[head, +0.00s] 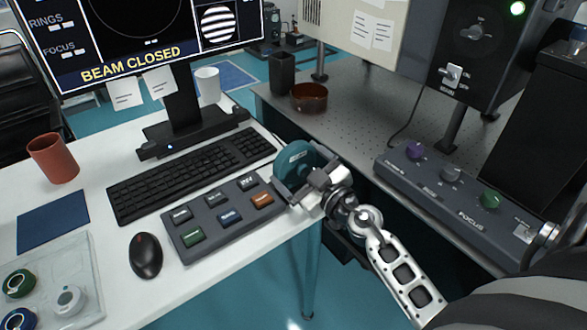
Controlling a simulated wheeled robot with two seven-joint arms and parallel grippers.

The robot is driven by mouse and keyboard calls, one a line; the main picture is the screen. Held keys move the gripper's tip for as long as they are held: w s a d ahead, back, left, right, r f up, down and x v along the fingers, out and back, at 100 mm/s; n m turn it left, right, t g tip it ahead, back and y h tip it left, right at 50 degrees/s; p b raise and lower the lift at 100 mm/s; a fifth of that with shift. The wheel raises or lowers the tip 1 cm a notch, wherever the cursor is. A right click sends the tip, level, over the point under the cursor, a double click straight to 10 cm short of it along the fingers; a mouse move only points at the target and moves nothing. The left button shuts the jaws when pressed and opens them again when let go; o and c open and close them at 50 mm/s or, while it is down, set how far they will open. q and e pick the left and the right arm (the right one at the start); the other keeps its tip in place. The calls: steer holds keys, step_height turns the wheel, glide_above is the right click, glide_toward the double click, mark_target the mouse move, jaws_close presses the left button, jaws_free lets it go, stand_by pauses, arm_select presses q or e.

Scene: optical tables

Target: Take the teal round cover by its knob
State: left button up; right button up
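The teal round cover (293,156) is at the right edge of the white desk, tilted up on its side, with a small pale label on its rim. My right gripper (298,183) is right against it, on its near right side. The fingers appear closed on the cover's knob, which is hidden between them. The cover seems to be held at about desk height or a little above. My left gripper is not in view.
A button box (222,216) lies just left of the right gripper, with a keyboard (185,176) behind it. A control console (450,195) stands on the optical table (345,118) to the right. A brown dish (309,97) and dark cup (282,73) stand beyond the cover.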

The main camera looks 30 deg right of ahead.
steer(key=shift+c, duration=0.9)
